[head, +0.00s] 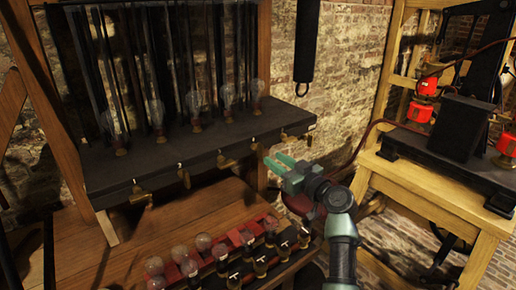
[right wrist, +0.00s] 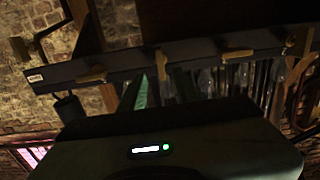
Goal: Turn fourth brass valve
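Several brass valves line the front edge of the black shelf (head: 205,150) in the head view. From the left, the first valve (head: 140,194), second (head: 184,176), third (head: 227,162) and fourth (head: 257,148) show. My right gripper (head: 276,172) has green fingers pointing toward the shelf edge, just below and right of the fourth valve. In the right wrist view, the gripper's fingers (right wrist: 159,88) are apart, with a brass valve (right wrist: 160,64) in line with the gap between them. No contact can be made out. My left gripper is not in view.
Glass bulbs (head: 194,103) and tubes stand on the shelf. Below is a red rack of round bulbs (head: 203,242). On the right, a wooden table (head: 425,190) carries a black apparatus with red parts. A black cylinder (head: 307,42) hangs above the shelf's right end.

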